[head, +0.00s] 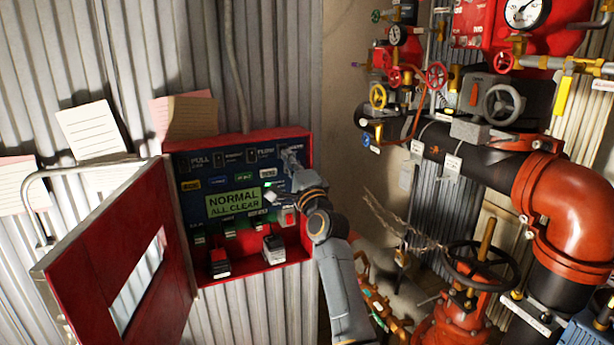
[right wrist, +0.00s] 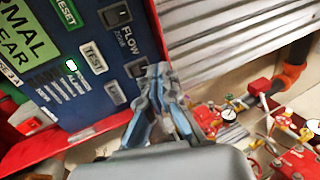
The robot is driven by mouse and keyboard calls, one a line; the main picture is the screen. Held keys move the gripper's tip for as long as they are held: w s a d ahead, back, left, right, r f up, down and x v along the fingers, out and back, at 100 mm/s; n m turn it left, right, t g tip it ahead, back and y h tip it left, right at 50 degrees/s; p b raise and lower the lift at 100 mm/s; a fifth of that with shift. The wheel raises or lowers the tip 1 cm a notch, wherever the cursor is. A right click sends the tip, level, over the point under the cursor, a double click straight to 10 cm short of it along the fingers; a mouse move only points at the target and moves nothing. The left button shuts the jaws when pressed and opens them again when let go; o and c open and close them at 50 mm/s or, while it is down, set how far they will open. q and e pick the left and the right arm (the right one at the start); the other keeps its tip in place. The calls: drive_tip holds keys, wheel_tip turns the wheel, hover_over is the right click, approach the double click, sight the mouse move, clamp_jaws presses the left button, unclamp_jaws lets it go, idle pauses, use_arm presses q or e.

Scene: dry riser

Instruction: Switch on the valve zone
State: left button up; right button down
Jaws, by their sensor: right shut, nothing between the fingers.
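The red control box (head: 305,143) is on the wall, with a dark blue panel and a screen (head: 233,202) reading "NORMAL ALL CLEAR". Along its top is a row of black rocker switches with labels such as PULL and FLOW (head: 266,150). The last rocker in the row (right wrist: 136,67) is right of the FLOW label in the right wrist view; its own label is hidden behind my gripper. My right gripper (head: 291,156) is shut and empty at the panel's upper right, its tips (right wrist: 158,70) close beside that rocker. I cannot tell whether they touch. My left gripper is out of view.
The box's red door (head: 95,275) stands open to the left. Papers (head: 92,130) are on the corrugated wall. Red pipework (head: 555,205), a handwheel (head: 482,265) and gauges fill the right side. TEST (right wrist: 94,58) and RESET buttons are on the panel.

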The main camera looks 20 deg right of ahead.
use_arm(q)
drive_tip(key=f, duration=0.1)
drive_tip(key=b, duration=0.1)
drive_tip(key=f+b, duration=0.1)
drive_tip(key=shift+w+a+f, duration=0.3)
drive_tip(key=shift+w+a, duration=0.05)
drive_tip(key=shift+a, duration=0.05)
use_arm(e)
drive_tip(key=r+v, duration=0.1)
drive_tip(key=v, duration=0.6)
drive_tip(key=shift+s+d, duration=0.3)
drive_tip(key=shift+s, duration=0.25)
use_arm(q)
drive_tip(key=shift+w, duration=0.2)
use_arm(e)
drive_tip(key=shift+r, duration=0.15)
